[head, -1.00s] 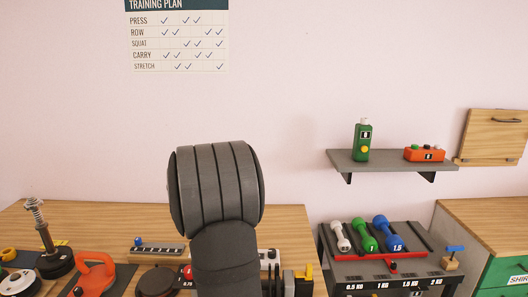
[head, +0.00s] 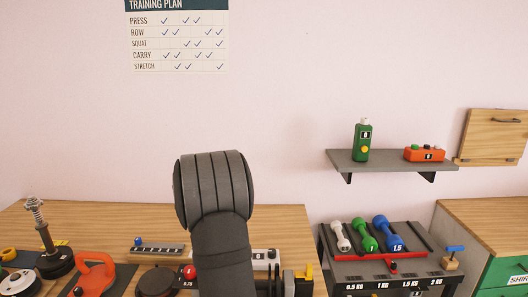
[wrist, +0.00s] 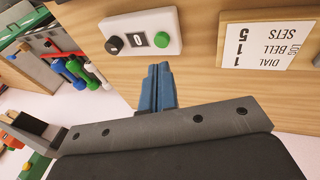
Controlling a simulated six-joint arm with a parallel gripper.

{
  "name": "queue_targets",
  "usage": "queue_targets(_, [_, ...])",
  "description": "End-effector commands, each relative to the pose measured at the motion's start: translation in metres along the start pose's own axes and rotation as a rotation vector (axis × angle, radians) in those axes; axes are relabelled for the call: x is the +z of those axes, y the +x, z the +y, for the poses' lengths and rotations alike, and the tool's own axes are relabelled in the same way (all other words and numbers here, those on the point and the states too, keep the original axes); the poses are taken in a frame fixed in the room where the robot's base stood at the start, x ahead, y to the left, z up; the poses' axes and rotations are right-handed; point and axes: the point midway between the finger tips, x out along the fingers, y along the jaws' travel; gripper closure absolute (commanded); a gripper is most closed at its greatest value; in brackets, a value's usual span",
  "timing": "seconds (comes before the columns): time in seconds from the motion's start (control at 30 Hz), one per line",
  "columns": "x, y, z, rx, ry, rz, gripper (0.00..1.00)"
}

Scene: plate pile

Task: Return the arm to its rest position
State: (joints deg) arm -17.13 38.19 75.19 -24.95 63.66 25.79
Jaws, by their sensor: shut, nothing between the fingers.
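My gripper (wrist: 157,88) shows in the wrist view as two blue fingers pressed together. It is shut and empty, over the wooden bench top (wrist: 200,85). In the wrist view, the fingertips lie just below a white box (wrist: 168,27) with a black knob, a small display reading 0 and a green button. The gap between them cannot be judged. In the head view my grey arm stands upright at the middle, and my gripper cannot be made out there.
The dumbbell rack (head: 385,250) holds white, green and blue dumbbells right of my arm. An orange-handled item (head: 95,270), a spring post (head: 45,240) and a dark disc (head: 157,280) sit left. A wall shelf (head: 390,161) is at right. A printed card (wrist: 262,40) lies near the white box.

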Motion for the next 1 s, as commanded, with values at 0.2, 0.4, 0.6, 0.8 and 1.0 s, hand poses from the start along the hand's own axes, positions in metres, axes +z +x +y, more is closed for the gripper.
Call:
queue_targets(0.2, [-0.001, -0.032, 0.0, -0.002, 0.001, 0.006, 1.0])
queue_targets(0.4, [-0.001, -0.072, 0.0, -0.001, 0.0, 0.005, 1.0])
queue_targets(0.6, [0.003, -0.08, 0.012, 0.003, 0.002, -0.003, 1.0])
queue_targets(0.8, [0.008, -0.059, 0.029, 0.002, 0.001, 0.0, 1.0])
queue_targets(1.0, [0.01, -0.051, 0.036, 0.001, 0.0, 0.002, 1.0])
